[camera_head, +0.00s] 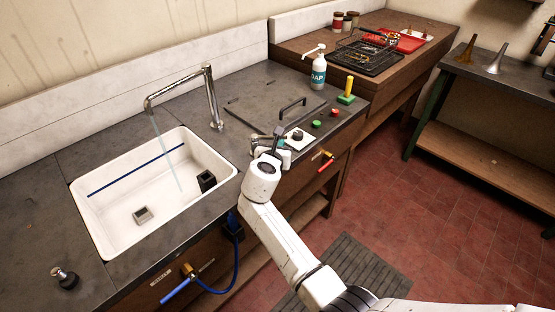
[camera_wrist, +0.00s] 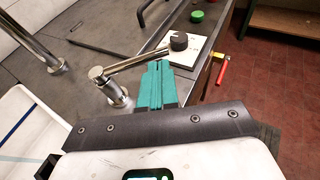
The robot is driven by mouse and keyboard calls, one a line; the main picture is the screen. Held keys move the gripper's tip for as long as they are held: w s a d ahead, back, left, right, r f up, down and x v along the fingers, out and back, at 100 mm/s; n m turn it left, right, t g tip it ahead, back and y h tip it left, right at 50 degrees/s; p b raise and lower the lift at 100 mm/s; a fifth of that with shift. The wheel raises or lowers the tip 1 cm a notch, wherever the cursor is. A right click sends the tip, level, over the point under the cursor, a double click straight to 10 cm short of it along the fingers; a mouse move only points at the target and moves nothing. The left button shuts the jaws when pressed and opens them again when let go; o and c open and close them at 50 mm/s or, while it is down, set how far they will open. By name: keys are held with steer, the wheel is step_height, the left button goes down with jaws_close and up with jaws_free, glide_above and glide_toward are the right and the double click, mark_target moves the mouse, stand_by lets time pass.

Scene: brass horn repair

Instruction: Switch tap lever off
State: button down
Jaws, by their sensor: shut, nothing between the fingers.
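The chrome tap (camera_head: 209,95) arches over the white sink (camera_head: 110,235), and a thin stream of water (camera_head: 166,150) runs from its spout. In the head view the knob (camera_head: 297,135) shows, while my gripper partly hides the bar. My gripper (camera_wrist: 158,66) has teal fingers, shut and empty, with tips right beside the bar; I cannot tell if they touch it.
Green (camera_head: 316,124) and red (camera_head: 335,112) buttons lie on the worktop right of the lever. A soap bottle (camera_head: 318,72) and a yellow-handled green block (camera_head: 347,92) stand behind. A red-handled valve (camera_head: 325,162) juts from the counter front; a blue-handled one (camera_head: 178,288) is below the sink.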

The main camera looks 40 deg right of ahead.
steer(key=s+d+v, duration=0.1)
steer(key=v, duration=0.9)
steer(key=shift+s+a+b, duration=0.3)
steer(key=shift+s+b, duration=0.05)
steer(key=shift+s, duration=0.15)
steer(key=shift+r, duration=0.15)
steer(key=s+a+f+m+g+y, duration=0.1)
steer(key=s+f+m+g+y, duration=0.35)
steer(key=s+f+m, duration=0.9)
steer(key=s+a+f+m+g+y, duration=0.1)
steer(key=s+a+m+y, duration=0.2)
steer(key=s+m, duration=0.3)
steer(key=s+a+f+m+g+y+b, duration=0.1)
steer(key=s+a+m+y, duration=0.3)
steer(key=s, duration=0.7)
steer(key=a+m, duration=0.2)
steer(key=shift+s+a+f+b, duration=0.15)
steer(key=shift+s+a+b, duration=0.15)
steer(key=shift+a, duration=0.05)
